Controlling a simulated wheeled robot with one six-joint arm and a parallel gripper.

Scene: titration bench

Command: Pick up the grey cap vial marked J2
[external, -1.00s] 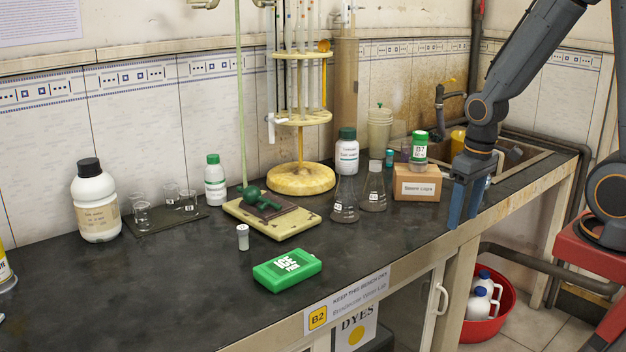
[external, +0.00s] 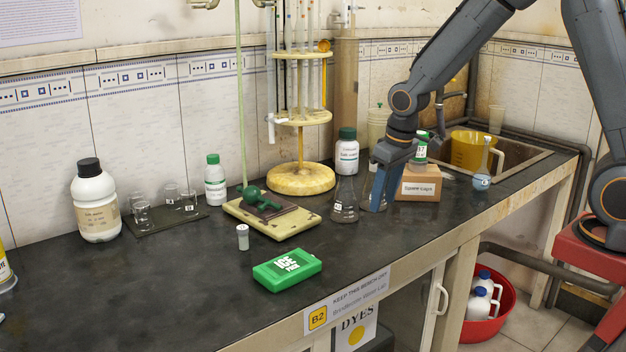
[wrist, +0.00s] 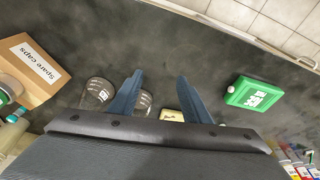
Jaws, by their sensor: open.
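A small vial with a grey cap (external: 243,237) stands upright on the dark bench, left of the green box; any marking on it is too small to read. My gripper (external: 373,208) is open and empty, over the bench beside the conical flasks, well to the right of the vial. In the wrist view the two blue fingers of my gripper (wrist: 157,92) are spread apart with bare bench between their tips.
A conical flask (external: 344,203) stands just left of my gripper, and the spare caps box (external: 420,187) is behind it to the right. The green box (external: 287,270) lies near the front edge; it also shows in the wrist view (wrist: 254,94). Bench between gripper and vial is mostly clear.

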